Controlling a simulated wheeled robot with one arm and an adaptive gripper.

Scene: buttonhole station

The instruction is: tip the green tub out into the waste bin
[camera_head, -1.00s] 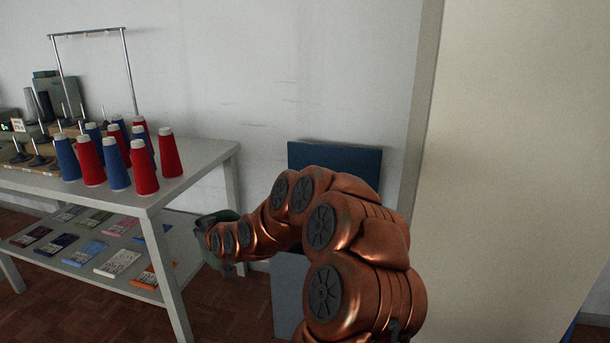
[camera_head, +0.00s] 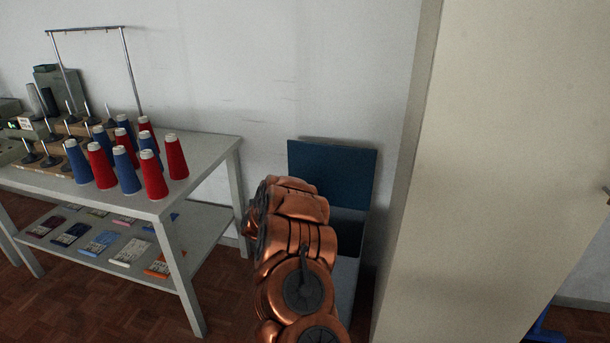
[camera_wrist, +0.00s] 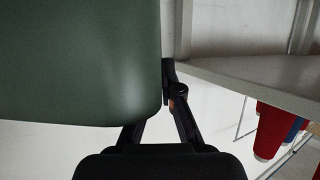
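The green tub (camera_wrist: 80,60) fills the upper left of the wrist view, smooth-walled and close to the camera. My gripper (camera_wrist: 165,98) is shut on the tub's edge; one finger shows beside the wall, the other is partly hidden by the tub. The wrist picture is upside down, so my gripper is rolled well over. In the head view my arm hides the tub and gripper. The waste bin (camera_head: 346,280) is a grey box with a raised dark blue lid (camera_head: 330,172), partly behind my arm. The tub's mouth, its contents and the bin's inside are not clearly visible.
A grey table (camera_head: 205,155) with red and blue thread cones (camera_head: 155,175) stands left of the bin; it also shows in the wrist view (camera_wrist: 245,80). Its lower shelf (camera_head: 190,235) holds several coloured packets. A pale tall panel (camera_head: 490,170) stands close right of the bin.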

